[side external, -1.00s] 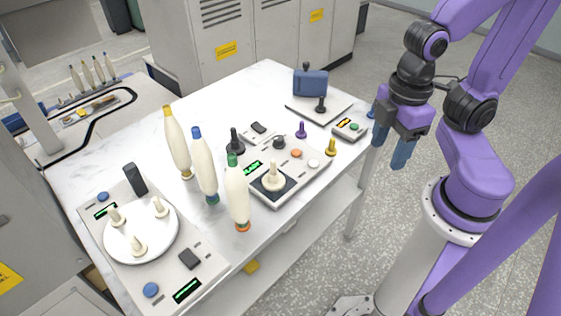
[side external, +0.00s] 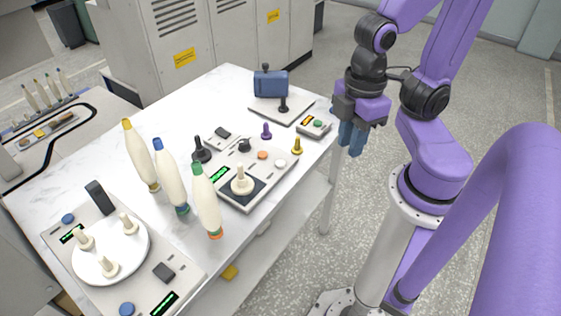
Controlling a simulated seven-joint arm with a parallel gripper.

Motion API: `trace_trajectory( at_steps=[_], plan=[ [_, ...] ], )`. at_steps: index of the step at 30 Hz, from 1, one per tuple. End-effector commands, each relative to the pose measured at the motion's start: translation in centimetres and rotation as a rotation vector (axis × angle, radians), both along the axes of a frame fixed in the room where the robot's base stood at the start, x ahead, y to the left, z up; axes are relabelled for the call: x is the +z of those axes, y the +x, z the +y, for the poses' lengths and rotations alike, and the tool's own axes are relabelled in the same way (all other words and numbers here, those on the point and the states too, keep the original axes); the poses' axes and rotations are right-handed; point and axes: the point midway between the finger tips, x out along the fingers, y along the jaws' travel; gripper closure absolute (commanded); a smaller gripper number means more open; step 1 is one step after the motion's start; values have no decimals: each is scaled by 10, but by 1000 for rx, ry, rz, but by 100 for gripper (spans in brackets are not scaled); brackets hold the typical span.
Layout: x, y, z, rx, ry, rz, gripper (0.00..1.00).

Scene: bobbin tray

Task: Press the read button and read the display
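A small box (side external: 314,126) at the table's right has an orange-lit display (side external: 306,121) and a green button (side external: 318,124). The left device (side external: 185,262) has two green displays and blue buttons (side external: 127,309). Labels are too small to read, so I cannot tell which is the read button. My gripper (side external: 351,148) points down, right of the small box, its blue fingers together and empty.
Three cream bobbins (side external: 207,202) stand between the devices. A white turntable (side external: 110,250) with pegs sits on the left device. A blue block (side external: 271,84) stands on a plate at the back. Purple (side external: 266,130) and yellow (side external: 297,146) knobs stand near the small box. Bare table lies at the back left.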

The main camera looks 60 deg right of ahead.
Motion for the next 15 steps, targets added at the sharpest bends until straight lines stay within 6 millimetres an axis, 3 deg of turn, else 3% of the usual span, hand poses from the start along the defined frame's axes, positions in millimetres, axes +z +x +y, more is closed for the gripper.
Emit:
trace_trajectory(
  at_steps=[2,15],
  plan=[
    [0,0,0,0,0,0,100],
    [0,0,0,0,0,0,100]
  ],
)
